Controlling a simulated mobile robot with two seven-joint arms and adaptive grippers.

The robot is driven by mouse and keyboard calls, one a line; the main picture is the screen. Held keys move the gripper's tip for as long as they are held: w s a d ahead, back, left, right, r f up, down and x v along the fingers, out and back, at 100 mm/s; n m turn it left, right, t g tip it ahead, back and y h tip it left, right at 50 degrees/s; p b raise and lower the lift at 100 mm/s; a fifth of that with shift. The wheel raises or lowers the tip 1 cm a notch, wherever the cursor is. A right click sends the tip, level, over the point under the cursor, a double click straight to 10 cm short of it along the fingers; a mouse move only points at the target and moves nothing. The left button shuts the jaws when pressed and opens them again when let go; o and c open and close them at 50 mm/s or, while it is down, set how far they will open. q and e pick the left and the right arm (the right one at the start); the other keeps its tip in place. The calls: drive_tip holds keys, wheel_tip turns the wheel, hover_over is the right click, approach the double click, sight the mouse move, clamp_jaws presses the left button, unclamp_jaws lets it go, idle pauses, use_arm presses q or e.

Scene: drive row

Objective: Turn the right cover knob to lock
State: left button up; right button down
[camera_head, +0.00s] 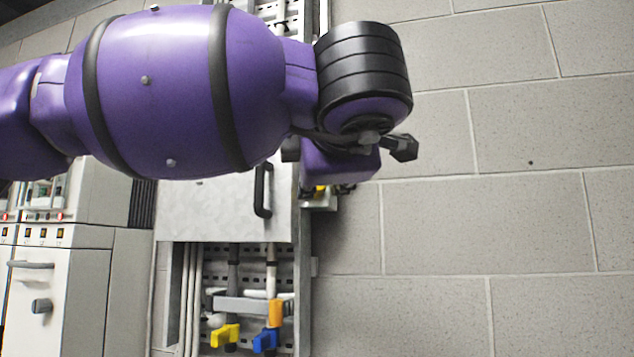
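A grey cover panel (215,212) with a black vertical handle (263,190) hangs on the frame at centre-left. My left arm comes in from the left across the top and hides the upper part of the panel. Its wrist is just right of the handle. A small yellow and dark part on a light bracket (321,202) shows under the wrist at the panel's right side; I cannot tell whether it is the right cover knob. My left gripper is mostly or wholly hidden behind the wrist, and its fingers cannot be made out. My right gripper is not in view.
Below the panel are pipes with a yellow valve handle (226,335), a blue one (265,341) and an orange part (276,312). A light cabinet (75,285) with a lever and knob stands at left. A bare grey block wall (540,215) fills the right.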

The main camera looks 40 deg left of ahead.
use_arm(q)
drive_tip(key=v, duration=0.4)
drive_tip(key=shift+s, duration=0.1)
